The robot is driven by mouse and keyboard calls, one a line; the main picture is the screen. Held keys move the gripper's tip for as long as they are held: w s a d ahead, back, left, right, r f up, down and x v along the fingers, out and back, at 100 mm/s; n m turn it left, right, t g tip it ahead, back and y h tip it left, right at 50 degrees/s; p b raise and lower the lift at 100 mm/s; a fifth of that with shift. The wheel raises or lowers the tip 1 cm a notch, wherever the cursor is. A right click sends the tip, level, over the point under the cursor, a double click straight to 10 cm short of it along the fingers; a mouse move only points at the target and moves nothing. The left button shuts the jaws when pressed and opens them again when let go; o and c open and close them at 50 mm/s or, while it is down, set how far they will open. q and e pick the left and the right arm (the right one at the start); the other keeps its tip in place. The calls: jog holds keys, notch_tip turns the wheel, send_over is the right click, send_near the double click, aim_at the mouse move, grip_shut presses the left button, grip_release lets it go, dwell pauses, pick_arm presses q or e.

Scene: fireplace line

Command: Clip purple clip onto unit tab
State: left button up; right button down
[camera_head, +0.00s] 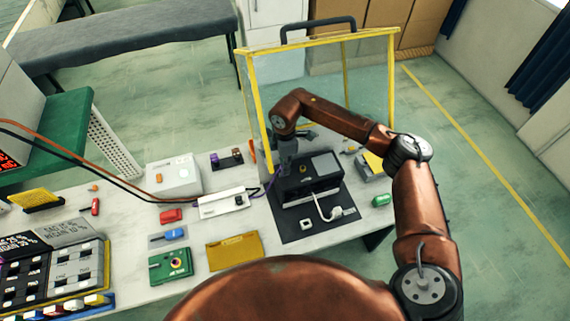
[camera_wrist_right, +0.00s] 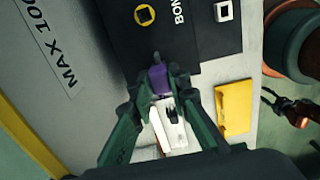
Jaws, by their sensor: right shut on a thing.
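The purple clip (camera_wrist_right: 158,80) is between the fingertips of my right gripper (camera_wrist_right: 157,82) in the wrist view. A white piece with a dark pronged part (camera_wrist_right: 172,125) shows behind it, between the fingers; I cannot tell whether it belongs to the clip. In the head view my right gripper (camera_head: 287,150) points down at the back left of the black unit (camera_head: 308,178), which stands on a dark mat (camera_head: 290,232). A thin purple strand (camera_head: 269,182) shows left of the unit. I cannot make out the unit's tab, nor whether the clip touches it.
A yellow-edged clear screen (camera_head: 250,95) stands behind the unit. Left of the mat are a white strip (camera_head: 223,203), a white box (camera_head: 174,178) and a dark holder (camera_head: 227,160). A green piece (camera_head: 381,200) lies to the right. A white cable (camera_head: 322,208) runs at the unit's front.

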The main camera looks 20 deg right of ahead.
jog(key=shift+f, duration=0.6)
jog(key=c, duration=1.7)
grip_release()
jog(key=shift+c, duration=0.2)
jog(key=shift+r, duration=0.15)
jog(key=shift+r+p, duration=1.6)
jog(key=shift+r, duration=0.85)
notch_tip(320, 180, up, 7)
jog(key=shift+r, duration=0.2)
